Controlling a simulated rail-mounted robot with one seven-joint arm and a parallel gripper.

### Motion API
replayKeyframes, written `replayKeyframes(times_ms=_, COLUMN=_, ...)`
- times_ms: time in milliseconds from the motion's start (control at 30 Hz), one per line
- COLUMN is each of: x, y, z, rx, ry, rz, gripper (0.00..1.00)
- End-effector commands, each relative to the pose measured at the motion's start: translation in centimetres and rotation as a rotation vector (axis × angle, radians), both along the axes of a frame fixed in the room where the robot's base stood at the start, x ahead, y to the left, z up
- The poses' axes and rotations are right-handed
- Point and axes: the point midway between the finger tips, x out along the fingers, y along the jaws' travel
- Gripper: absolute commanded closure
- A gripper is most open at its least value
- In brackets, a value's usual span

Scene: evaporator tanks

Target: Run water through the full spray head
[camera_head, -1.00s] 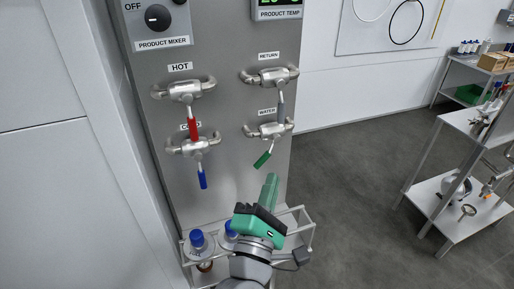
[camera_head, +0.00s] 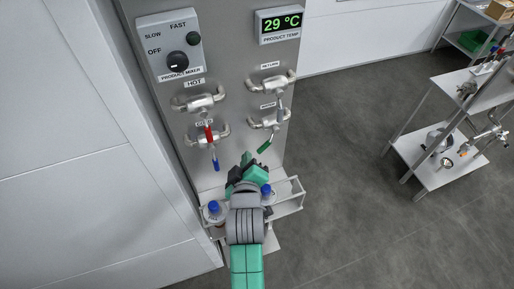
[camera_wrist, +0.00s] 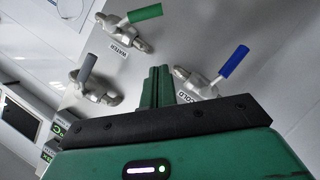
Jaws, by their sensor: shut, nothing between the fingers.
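The steel panel carries four valves. The WATER valve has a green handle (camera_head: 264,146) that hangs down to the left; the handle also shows at upper left in the wrist view (camera_wrist: 145,13). The RETURN valve's grey handle (camera_head: 281,103) points down. The HOT valve has a red handle (camera_head: 209,133) and the COLD valve a blue handle (camera_head: 215,164), both pointing down. My gripper (camera_head: 246,161) is shut and empty, below and left of the green handle. In the wrist view its fingers (camera_wrist: 157,85) show between the WATER and COLD valves. I cannot make out the full spray head.
A steel shelf unit (camera_head: 410,137) with metal fittings stands at right. The floor (camera_head: 345,150) between is clear. A white wall (camera_head: 80,150) lies close at left.

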Motion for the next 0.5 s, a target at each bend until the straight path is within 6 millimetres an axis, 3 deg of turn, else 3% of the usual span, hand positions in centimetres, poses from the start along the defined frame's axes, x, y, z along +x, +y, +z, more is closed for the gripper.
replayKeyframes(times_ms=267, x=5.9, y=0.3, z=-1.6, rx=-0.002, ry=-0.001, rz=0.001, gripper=1.0)
replayKeyframes(times_ms=500, x=6.2, y=-2.2, z=-3.9, rx=-0.001, ry=0.0, rz=-0.001, gripper=1.0)
